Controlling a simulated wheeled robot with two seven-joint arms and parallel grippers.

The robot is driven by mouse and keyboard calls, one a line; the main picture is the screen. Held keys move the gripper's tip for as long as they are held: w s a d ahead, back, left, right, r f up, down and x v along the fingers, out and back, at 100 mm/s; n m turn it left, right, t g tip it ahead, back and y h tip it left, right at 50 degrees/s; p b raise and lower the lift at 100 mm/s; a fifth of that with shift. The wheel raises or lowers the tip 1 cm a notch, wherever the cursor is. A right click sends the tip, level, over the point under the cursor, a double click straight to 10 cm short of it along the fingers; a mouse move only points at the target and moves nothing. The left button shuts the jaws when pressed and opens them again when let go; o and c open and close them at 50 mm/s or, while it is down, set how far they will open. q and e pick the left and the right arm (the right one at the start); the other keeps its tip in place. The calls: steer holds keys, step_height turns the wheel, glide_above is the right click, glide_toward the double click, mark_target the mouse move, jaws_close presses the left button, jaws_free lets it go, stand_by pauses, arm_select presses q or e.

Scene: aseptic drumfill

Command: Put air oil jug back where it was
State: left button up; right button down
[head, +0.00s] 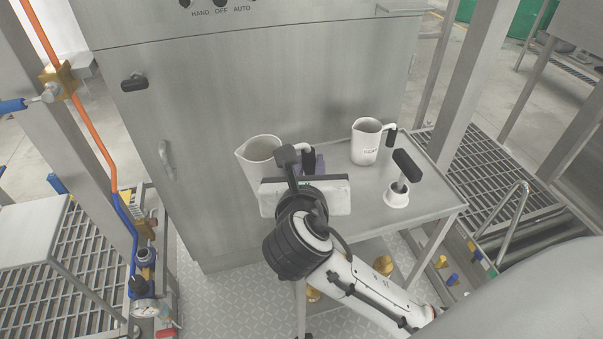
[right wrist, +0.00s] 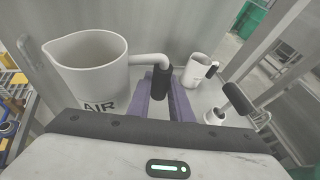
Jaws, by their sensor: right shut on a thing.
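The air oil jug (head: 258,151) is a white pitcher with a dark grip on its handle. In the right wrist view the jug (right wrist: 88,72) shows the letters AIR and stands upright at the left. My right gripper (head: 308,163) is at the jug's handle. In the right wrist view its purple fingers (right wrist: 164,106) are shut on the black handle grip (right wrist: 160,84). The jug is at the left end of a steel cart top (head: 350,195); my gripper hides its base, so I cannot tell whether it touches the cart. My left gripper is not in view.
A second, smaller white jug (head: 366,142) stands at the back of the cart. A steel cabinet (head: 250,80) rises behind. A bare strip lies between the small jug and my gripper.

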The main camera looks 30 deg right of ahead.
steer(key=w+d+f+m+g+h, duration=0.2)
steer(key=w+d+m, duration=0.2)
steer(key=w+d, duration=0.6)
steer(key=f, duration=0.2)
steer(key=d+f+b, duration=0.1)
steer(key=f, duration=0.3)
steer(key=shift+s+d+b, duration=0.2)
steer(key=shift+s+b, duration=0.1)
steer(key=shift+b, duration=0.1)
step_height(320, 180, down, 4)
steer(key=shift+f+b, duration=0.1)
steer(key=shift+b, duration=0.4)
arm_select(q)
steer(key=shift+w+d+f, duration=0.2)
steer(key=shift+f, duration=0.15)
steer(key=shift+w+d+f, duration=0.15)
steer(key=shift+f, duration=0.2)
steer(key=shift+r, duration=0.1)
arm_select(e)
steer(key=c, duration=1.6)
jaws_free()
steer(key=shift+f, duration=0.1)
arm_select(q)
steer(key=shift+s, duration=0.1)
